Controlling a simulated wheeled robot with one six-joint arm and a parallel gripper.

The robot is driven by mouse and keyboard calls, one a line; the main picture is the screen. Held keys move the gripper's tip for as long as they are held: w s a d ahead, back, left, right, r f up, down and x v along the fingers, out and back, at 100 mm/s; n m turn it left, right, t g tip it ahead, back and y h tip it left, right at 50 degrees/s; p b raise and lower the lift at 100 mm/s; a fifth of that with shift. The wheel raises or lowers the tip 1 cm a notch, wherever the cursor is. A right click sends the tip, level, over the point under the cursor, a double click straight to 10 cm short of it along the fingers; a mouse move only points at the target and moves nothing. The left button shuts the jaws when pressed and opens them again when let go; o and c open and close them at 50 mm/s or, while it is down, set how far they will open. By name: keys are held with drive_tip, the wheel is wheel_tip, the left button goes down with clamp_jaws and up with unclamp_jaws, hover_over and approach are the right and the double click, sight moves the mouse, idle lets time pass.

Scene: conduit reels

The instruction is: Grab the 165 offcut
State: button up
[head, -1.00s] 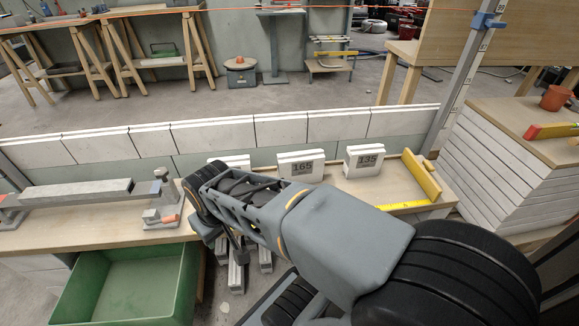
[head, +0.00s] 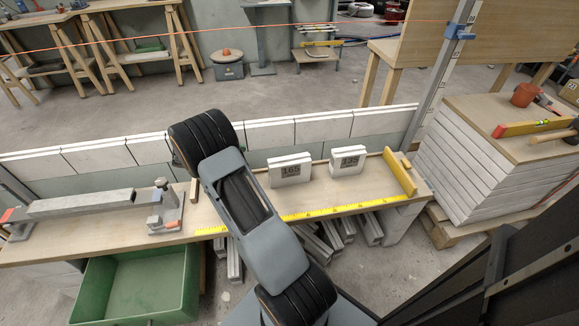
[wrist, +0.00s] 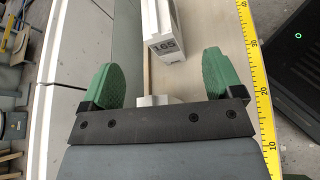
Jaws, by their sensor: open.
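The 165 offcut is a white block with a dark "165" label (head: 290,171), standing upright on the wooden bench right of my arm in the head view. In the wrist view the 165 offcut (wrist: 165,47) lies ahead of my gripper (wrist: 160,82), roughly in line with the gap between the green fingers. The fingers are wide apart and not touching it. A small white piece (wrist: 152,100) shows between them near the palm; I cannot tell what it is. In the head view my arm hides the gripper.
A similar white block labelled 135 (head: 348,159) stands right of the 165 offcut. A yellow tape (head: 318,213) runs along the bench's front edge, with a yellow stop (head: 399,172) at its right end. A low white block wall (head: 266,134) stands behind. A green bin (head: 140,285) is below left.

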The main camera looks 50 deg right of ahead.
drive_tip(key=b, duration=0.2)
approach(278, 161)
drive_tip(key=x, duration=0.4)
drive_tip(key=shift+a+f, duration=0.1)
drive_tip(key=shift+f, duration=0.05)
drive_tip(key=shift+b+x, duration=1.05)
drive_tip(key=shift+x, duration=2.1)
drive_tip(key=shift+w, duration=0.1)
drive_tip(key=shift+c, duration=0.4)
clamp_jaws()
